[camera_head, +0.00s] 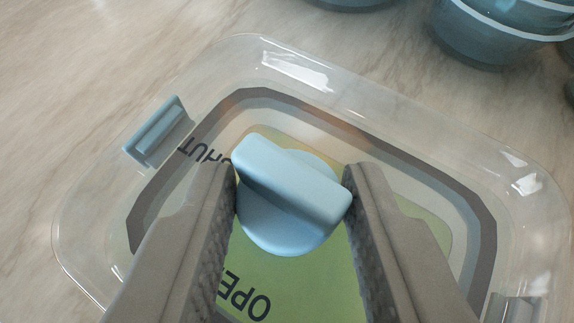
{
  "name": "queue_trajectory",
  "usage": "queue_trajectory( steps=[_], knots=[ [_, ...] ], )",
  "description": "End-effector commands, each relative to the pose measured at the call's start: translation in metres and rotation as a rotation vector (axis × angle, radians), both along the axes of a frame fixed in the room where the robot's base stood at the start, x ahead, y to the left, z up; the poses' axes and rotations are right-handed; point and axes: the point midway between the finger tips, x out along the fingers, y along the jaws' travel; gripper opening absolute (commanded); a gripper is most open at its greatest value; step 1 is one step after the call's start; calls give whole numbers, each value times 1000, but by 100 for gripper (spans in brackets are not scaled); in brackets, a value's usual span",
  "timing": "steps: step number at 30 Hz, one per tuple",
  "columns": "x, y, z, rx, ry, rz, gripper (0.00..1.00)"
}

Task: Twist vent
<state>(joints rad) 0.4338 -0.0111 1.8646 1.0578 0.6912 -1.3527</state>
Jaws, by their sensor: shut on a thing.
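The vent (290,190) is a light blue round knob with a raised bar across it. It sits on the clear lid (90,205) of a food container. The bar runs from upper left to lower right, its upper-left end near the word SHUT (205,152). The word OPEN (243,296) is printed below the knob, partly hidden by my left finger. My gripper (293,195) is shut on the vent, one finger at each side. The fingers hide parts of the lid's lower half.
A blue latch (158,132) is on the lid's left edge and another latch (513,308) shows at lower right. Blue bowls (490,30) stand beyond the container at upper right. The marble-look counter (100,60) is clear at upper left.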

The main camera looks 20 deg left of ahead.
Motion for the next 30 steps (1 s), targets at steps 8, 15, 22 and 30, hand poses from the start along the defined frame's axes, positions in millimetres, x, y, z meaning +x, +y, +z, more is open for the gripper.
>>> queue_trajectory(
  steps=[8,15,22,30],
  knots=[
    [-1,6,0,-2,1,-202,10],
    [-1,5,-1,-2,0,-284,10],
    [-1,5,-1,-1,-1,-287,10],
    [-1,7,-2,-2,7,-337,10]
  ],
)
